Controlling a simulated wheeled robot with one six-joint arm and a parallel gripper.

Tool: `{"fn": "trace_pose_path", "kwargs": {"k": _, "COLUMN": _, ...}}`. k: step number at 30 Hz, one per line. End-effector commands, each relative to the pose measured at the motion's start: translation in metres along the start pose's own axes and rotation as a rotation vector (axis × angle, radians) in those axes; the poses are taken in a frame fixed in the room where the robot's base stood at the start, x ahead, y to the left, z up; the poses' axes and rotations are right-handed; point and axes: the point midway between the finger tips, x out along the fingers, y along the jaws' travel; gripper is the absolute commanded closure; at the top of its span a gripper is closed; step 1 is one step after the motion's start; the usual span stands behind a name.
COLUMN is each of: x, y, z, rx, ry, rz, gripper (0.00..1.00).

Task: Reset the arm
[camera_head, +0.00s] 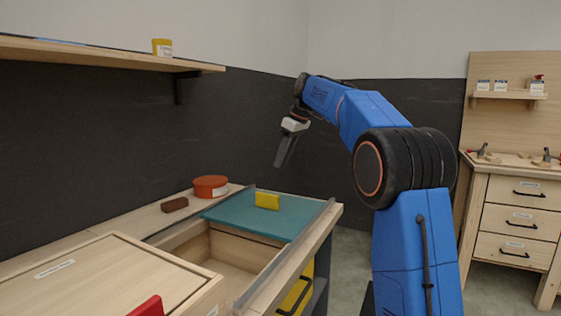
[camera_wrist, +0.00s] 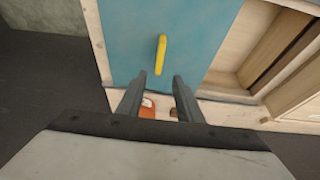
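My gripper (camera_head: 284,152) hangs from my blue arm, pointing down, above the far end of the bench. In the wrist view its two dark fingers (camera_wrist: 160,84) stand apart with nothing between them, so it is open and empty. The block also shows in the wrist view (camera_wrist: 160,54), beyond the fingertips. The gripper is clear of the block and the panel.
A round orange container (camera_head: 210,187) and a brown block (camera_head: 174,205) sit on the bench behind the panel. An open wooden compartment (camera_head: 232,250) lies in front. A shelf (camera_head: 100,55) holds a yellow tub (camera_head: 162,48). A drawer cabinet (camera_head: 515,215) stands right.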

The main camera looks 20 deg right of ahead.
Motion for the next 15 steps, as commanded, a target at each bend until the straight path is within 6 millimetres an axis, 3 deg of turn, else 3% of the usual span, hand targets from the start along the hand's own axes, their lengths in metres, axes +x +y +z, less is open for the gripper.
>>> {"fn": "trace_pose_path", "kwargs": {"k": 8, "x": -0.004, "y": -0.009, "z": 0.005, "rx": 0.017, "ry": -0.001, "rz": 0.007, "gripper": 0.67}}
{"fn": "trace_pose_path", "kwargs": {"k": 15, "x": -0.016, "y": -0.057, "z": 0.042, "rx": 0.116, "ry": -0.013, "rz": 0.043, "gripper": 0.67}}
